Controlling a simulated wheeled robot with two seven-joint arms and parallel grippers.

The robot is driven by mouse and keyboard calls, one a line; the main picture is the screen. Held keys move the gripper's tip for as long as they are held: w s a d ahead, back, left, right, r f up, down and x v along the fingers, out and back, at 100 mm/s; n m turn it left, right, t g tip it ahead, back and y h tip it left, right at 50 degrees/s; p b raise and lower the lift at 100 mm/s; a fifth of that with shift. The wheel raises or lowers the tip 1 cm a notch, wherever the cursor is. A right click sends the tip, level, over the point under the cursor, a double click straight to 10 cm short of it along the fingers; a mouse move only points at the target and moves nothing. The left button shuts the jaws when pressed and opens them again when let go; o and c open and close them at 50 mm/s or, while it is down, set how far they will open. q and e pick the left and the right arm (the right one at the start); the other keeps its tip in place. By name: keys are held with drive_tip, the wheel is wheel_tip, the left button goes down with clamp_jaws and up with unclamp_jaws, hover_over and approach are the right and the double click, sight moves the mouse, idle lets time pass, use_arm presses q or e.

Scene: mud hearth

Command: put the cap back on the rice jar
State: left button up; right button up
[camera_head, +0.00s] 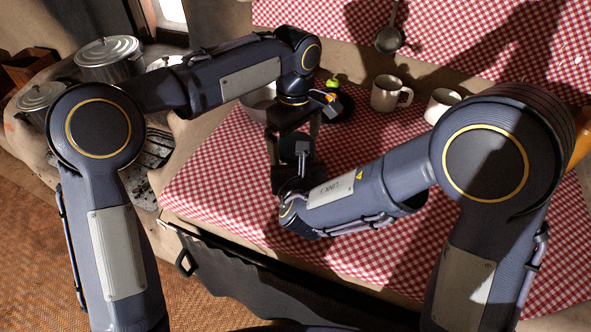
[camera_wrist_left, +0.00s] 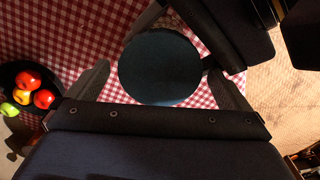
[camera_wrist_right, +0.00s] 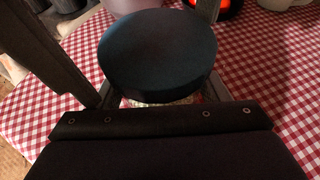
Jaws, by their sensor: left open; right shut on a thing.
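The dark teal round cap (camera_wrist_right: 157,52) shows in the right wrist view directly above the clear glass of the rice jar (camera_wrist_right: 160,100). I cannot tell if it is fully seated. My right gripper (camera_wrist_right: 160,92) is shut on the jar just below the cap. In the left wrist view the cap (camera_wrist_left: 160,67) is seen from above, between the parted fingers of my left gripper (camera_wrist_left: 162,80), which is open. In the head view my left gripper (camera_head: 293,130) points down over my right gripper. Most of the jar is hidden by my grippers.
A dark bowl (camera_wrist_left: 12,75) of red and green fruit stands near my left gripper. Two pale mugs (camera_head: 386,94) (camera_head: 441,104) stand on the checkered cloth (camera_head: 220,165). Metal pots (camera_head: 108,52) stand on the hearth at left. The cloth's front left is clear.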

use_arm(q)
drive_tip(key=c, duration=1)
drive_tip(key=shift+o, duration=0.2)
drive_tip(key=m, duration=1.1)
drive_tip(key=shift+m, duration=0.3)
drive_tip(key=m, duration=0.4)
drive_tip(key=shift+m, duration=0.3)
drive_tip(key=o, duration=1)
drive_tip(key=shift+f, duration=0.1)
drive_tip(key=shift+c, duration=0.2)
